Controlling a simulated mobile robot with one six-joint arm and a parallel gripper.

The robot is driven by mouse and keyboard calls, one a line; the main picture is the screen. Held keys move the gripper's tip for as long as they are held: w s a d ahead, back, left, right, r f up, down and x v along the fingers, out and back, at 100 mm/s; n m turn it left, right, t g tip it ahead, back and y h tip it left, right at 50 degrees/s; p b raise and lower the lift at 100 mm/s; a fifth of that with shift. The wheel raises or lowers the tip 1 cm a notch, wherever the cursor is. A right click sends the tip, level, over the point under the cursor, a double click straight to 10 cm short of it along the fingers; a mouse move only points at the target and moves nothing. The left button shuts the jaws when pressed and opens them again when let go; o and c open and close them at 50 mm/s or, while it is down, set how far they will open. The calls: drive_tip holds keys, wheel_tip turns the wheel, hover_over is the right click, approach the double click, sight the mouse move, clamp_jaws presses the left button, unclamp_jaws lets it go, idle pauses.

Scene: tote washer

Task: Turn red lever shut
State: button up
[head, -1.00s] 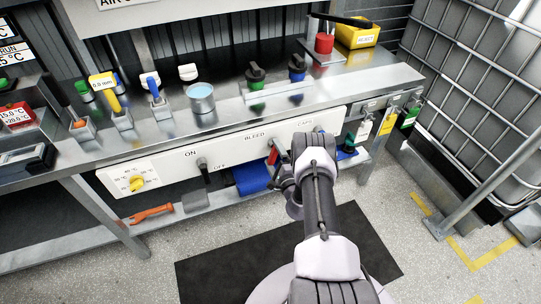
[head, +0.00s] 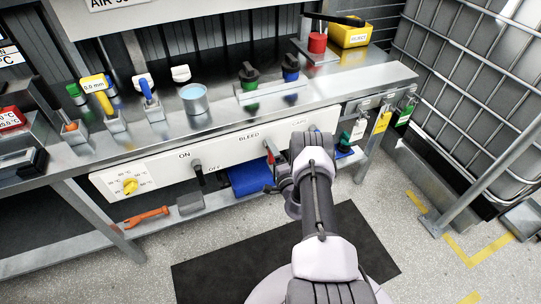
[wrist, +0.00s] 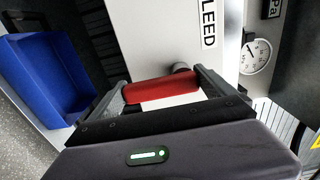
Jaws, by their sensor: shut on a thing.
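The red lever (wrist: 165,90) sits on the white panel (wrist: 155,40) beside the word BLEED. In the wrist view it lies across between the two fingers of my gripper (wrist: 160,88), which is shut on it. In the head view the red lever (head: 270,151) shows as a small red piece on the panel front, tilted. My gripper (head: 276,187) is just below it there, partly hidden by my own arm.
A blue bin (head: 249,181) is under the panel, left of my gripper. A black lever (head: 197,167) by ON and OFF and a yellow knob (head: 130,186) are further left. A round gauge (wrist: 256,56) is near the lever. Tags hang at the right.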

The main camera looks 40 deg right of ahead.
drive_tip(key=o, duration=1.7)
drive_tip(key=shift+o, duration=0.2)
drive_tip(key=p+v, duration=0.6)
drive_tip(key=v, duration=1.1)
drive_tip(key=shift+s, duration=0.25)
drive_tip(key=shift+r, duration=0.1)
